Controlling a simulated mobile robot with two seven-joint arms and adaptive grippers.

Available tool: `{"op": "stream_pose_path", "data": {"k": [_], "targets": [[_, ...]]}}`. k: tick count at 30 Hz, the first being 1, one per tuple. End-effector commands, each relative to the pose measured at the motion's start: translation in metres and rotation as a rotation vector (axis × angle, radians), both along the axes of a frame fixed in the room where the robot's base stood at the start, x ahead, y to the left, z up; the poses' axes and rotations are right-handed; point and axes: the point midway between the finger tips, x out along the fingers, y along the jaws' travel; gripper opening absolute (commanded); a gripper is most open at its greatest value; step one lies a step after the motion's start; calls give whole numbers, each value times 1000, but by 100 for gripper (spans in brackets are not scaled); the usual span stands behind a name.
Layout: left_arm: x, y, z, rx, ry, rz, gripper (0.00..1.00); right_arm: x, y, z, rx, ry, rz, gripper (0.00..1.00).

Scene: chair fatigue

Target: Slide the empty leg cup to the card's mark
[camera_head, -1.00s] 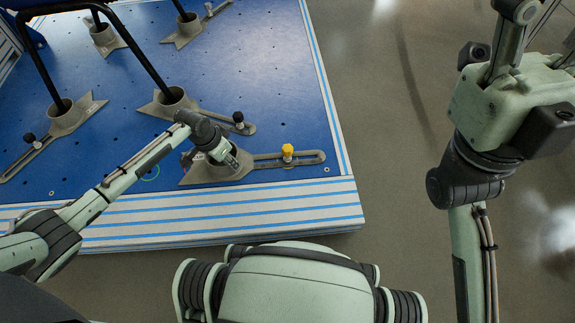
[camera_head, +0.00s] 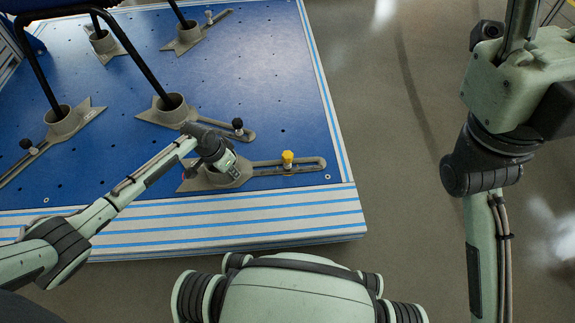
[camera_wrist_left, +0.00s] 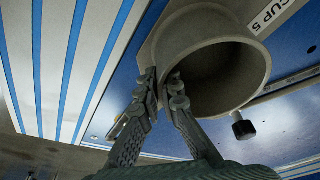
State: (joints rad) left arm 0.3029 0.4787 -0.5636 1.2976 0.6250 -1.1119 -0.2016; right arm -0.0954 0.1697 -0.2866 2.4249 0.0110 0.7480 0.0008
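The empty leg cup (camera_head: 196,182) is a grey ring on a slotted foot near the front of the blue plate. A white label reading CUP 5 (camera_wrist_left: 270,14) lies beside it in the left wrist view, where the cup's open mouth (camera_wrist_left: 240,50) looks empty. The foot's slot runs right, past a yellow knob (camera_head: 287,157). My left gripper (camera_head: 232,174) is at the cup. In the wrist view its fingertips (camera_wrist_left: 163,82) straddle the cup wall, one outside and one inside, and look closed on it. My right gripper is out of view. I cannot make out a card.
Black chair legs stand in other grey cups, the nearest (camera_head: 170,108) just behind the empty one. A black knob (camera_head: 237,124) on its slotted foot is close by. The blue plate (camera_head: 285,85) is clear towards the right; its striped front edge (camera_head: 270,215) is near.

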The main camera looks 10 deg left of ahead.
Motion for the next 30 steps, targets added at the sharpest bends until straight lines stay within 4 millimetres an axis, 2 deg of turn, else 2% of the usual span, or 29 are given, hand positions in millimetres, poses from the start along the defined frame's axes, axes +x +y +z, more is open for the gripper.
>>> {"op": "stream_pose_path", "data": {"k": [14, 30], "targets": [[0, 1, 0, 0, 0, 0, 0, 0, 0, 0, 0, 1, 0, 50], [-7, 26, 1, 2, 1, 1, 0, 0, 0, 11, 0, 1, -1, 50]]}}
